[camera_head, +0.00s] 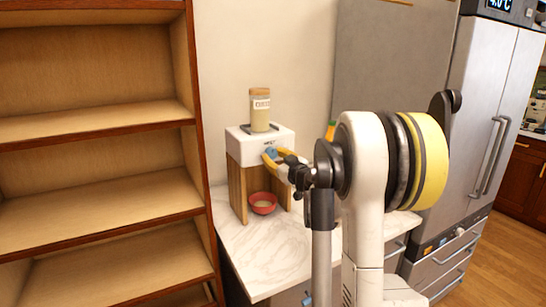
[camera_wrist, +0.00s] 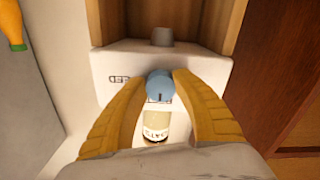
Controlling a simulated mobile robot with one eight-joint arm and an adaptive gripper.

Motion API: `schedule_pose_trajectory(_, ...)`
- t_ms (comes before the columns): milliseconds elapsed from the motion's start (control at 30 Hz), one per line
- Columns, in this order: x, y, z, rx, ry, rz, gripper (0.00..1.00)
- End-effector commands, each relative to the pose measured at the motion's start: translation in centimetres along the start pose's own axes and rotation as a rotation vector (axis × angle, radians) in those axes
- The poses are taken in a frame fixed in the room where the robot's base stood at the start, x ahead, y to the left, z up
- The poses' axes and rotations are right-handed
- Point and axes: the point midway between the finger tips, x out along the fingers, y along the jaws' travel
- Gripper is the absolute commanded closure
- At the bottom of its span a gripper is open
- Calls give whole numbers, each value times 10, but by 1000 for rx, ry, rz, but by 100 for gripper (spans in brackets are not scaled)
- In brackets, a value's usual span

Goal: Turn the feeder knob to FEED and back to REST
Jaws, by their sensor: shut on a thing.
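The white feeder (camera_head: 248,145) stands on wooden legs on the marble counter, and its white front also shows upside down in the wrist view (camera_wrist: 105,62). Its blue knob (camera_wrist: 160,84) sits on the front face and shows partly in the head view (camera_head: 270,150). The word FEED is printed beside the knob in the wrist view. More lettering next to the knob is partly covered, and I cannot tell where the knob points. My gripper (camera_wrist: 161,80) has its yellow fingers shut on the knob, one on each side. A jar (camera_head: 260,112) of pale grain stands on the feeder.
A red bowl (camera_head: 263,203) with pale contents stands under the feeder on the counter (camera_head: 268,258). A wooden shelf unit (camera_head: 100,130) is close on the left. A steel fridge (camera_head: 485,110) stands on the right. An orange bottle (camera_wrist: 12,25) shows beside the feeder.

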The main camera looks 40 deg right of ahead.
Motion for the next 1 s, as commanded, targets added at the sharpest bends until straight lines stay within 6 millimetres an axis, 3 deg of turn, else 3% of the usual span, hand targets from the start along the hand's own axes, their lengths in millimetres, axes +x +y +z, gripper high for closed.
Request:
schedule_pose_trajectory(467,0,0,-1,119,0,0,97)
schedule_pose_trajectory(1000,1,-2,-2,603,1,0,97)
